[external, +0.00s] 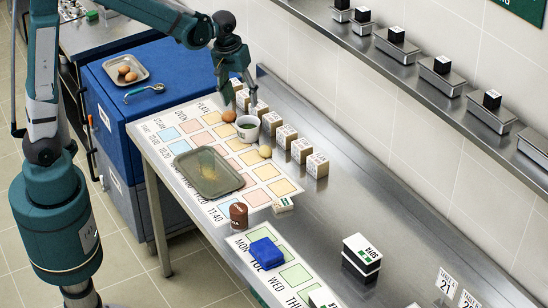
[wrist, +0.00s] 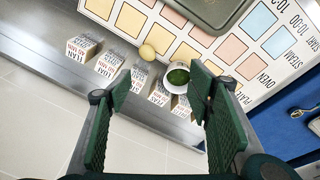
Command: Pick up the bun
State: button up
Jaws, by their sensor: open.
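Two small round things lie on the printed sheet, and I cannot tell for sure which is the bun. One is a pale tan ball (external: 265,151) right of the white cup; it shows in the wrist view (wrist: 147,51) beyond my fingers. The other is an orange-brown round thing (external: 229,116) just left of the cup; in the wrist view it seems mostly hidden by my right finger. My gripper (external: 238,96) is open and points down above the cup and the brown thing. In the wrist view nothing is visibly held between its fingers (wrist: 162,84).
The white cup (external: 248,128) with green contents stands below my gripper. Several labelled blocks (external: 286,136) line the sheet's back edge. A grey tray (external: 190,180), brown cylinder (external: 239,215) and blue cloth (external: 266,253) lie nearer. A tray of brown round things (external: 146,73) sits on the blue cabinet.

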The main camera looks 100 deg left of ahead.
jog(key=s+a+f+n+g, duration=0.1)
jog(key=s+a+f+n, duration=0.15)
jog(key=a, duration=0.35)
jog(key=s+a+f+n, duration=0.1)
jog(key=s+a+f, duration=0.1)
jog(key=a+f, duration=0.3)
jog(key=n+h+p, duration=0.1)
jog(key=n, duration=0.2)
send_over(229, 113)
jog(key=shift+g, duration=0.3)
notch_tip(229, 113, down, 7)
jog(key=shift+a+r, duration=0.1)
jog(key=shift+r, duration=0.05)
jog(key=shift+f, duration=1.3)
jog(key=shift+f, duration=0.15)
jog(key=shift+d+f, duration=0.2)
jog(key=shift+f, duration=2.25)
jog(key=c, duration=1)
